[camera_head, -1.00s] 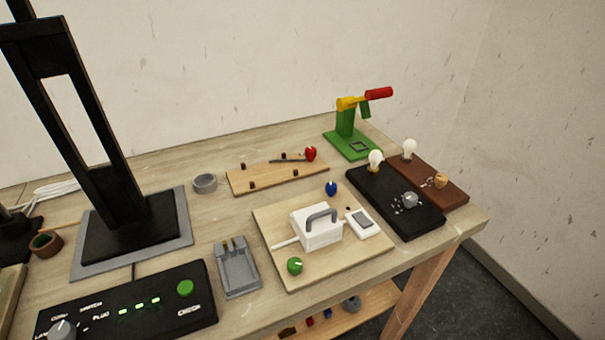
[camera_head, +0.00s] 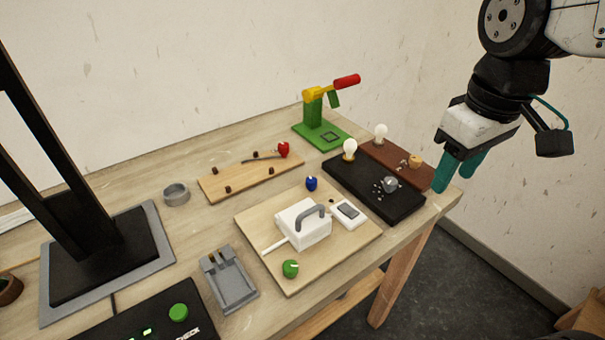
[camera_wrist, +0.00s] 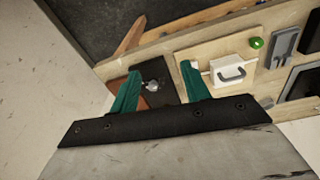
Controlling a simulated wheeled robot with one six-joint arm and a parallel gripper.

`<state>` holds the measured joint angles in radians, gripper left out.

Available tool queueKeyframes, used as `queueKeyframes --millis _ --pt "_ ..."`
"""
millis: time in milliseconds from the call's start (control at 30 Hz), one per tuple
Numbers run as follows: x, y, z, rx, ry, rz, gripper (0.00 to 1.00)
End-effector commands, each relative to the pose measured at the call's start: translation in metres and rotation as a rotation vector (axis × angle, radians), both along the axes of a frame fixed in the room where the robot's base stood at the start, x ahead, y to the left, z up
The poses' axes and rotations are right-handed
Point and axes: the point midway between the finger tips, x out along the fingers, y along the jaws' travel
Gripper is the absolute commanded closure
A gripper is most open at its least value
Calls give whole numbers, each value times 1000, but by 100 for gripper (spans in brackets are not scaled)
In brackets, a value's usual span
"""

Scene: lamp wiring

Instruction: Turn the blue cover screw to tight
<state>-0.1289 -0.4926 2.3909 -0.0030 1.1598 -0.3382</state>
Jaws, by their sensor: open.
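The blue cover screw (camera_head: 311,184) stands at the back edge of a light wooden board (camera_head: 262,243), behind the white cover with the grey handle (camera_head: 303,226). A green screw (camera_head: 290,268) sits at the front of the same board. My gripper (camera_head: 458,172) is open and empty at the right, above the table's right end and well apart from the blue screw. In the wrist view my gripper's teal fingers (camera_wrist: 160,92) are spread, with the black board seen between them. The blue screw cannot be made out in the wrist view.
A black board (camera_head: 377,192) with a bulb and grey knob lies between my gripper and the wooden board. Behind it are a brown board (camera_head: 385,153) and a green stand with red handle (camera_head: 318,125). A grey tray (camera_head: 230,280) is at front left.

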Motion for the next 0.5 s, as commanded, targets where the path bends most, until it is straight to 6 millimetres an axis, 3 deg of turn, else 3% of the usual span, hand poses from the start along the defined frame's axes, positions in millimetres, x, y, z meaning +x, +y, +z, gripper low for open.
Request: queueKeyframes --millis 100,300,500 --pt "51 34 -6 -17 24 274 53" --pt "126 103 -33 -39 47 727 53" --pt "171 166 -71 -54 62 1074 53"
